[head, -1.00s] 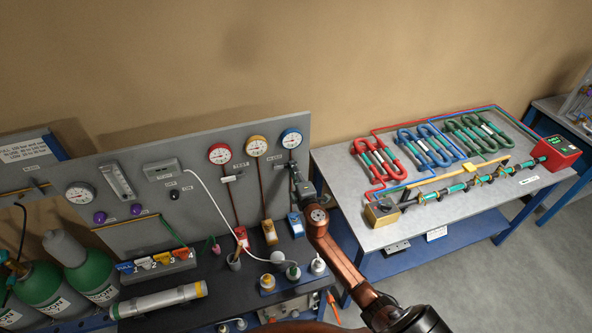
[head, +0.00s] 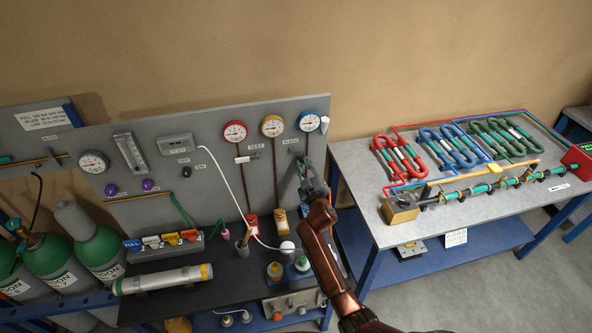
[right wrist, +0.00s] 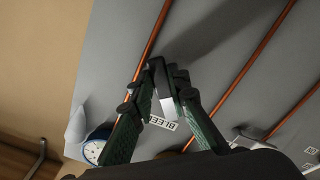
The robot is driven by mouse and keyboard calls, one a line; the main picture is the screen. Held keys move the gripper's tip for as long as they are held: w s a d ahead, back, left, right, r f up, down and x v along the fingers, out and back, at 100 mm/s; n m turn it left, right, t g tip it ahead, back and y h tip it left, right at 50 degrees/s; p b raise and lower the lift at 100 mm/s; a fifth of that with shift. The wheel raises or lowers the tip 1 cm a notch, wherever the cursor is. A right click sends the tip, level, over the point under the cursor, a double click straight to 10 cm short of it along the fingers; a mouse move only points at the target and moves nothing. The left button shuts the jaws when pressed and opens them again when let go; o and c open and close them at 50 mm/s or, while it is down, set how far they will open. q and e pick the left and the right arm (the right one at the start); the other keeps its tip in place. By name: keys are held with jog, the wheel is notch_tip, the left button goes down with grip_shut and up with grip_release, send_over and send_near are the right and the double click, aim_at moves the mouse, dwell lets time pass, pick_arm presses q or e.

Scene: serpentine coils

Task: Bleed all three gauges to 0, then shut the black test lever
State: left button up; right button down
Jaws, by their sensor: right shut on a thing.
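The red gauge (head: 235,132), the yellow gauge (head: 272,126) and the blue gauge (head: 308,120) sit along the top of the grey panel. Their needles are too small to read. The blue one also shows in the right wrist view (right wrist: 94,150). My right gripper (head: 302,168) is below the blue gauge at the panel. In the right wrist view, its fingers (right wrist: 160,85) are closed on a small lever (right wrist: 167,106) beside the BLEED label. A lever with a pale bar (head: 247,158) is by the TEST label; I cannot tell its setting. My left gripper is out of view.
A pale cone-shaped thing (head: 324,124) is right of the blue gauge. Bottles (head: 275,271), a white cable and a cylinder (head: 163,280) are on the black bench below. Green gas cylinders (head: 100,252) stand left. A table with coloured coils (head: 455,148) is right.

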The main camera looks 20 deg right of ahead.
jog(key=a+m, duration=0.1)
jog(key=m, duration=0.1)
jog(key=f+m+b, duration=0.1)
jog(key=m, duration=0.1)
jog(key=a+m, duration=0.1)
jog(key=m, duration=0.1)
jog(key=shift+w+a+f, duration=0.2)
jog(key=shift+a+f, duration=0.05)
jog(key=shift+a, duration=0.1)
jog(key=shift+a+m+b, duration=0.15)
jog(key=shift+m+b, duration=0.15)
jog(key=shift+w+a+m, duration=0.1)
jog(key=shift+a+m, duration=0.3)
jog(key=shift+m, duration=0.3)
jog(key=c, duration=1.9)
grip_release()
jog(key=shift+a, duration=0.1)
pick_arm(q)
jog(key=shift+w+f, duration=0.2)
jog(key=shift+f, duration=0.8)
pick_arm(e)
jog(key=shift+o, duration=0.3)
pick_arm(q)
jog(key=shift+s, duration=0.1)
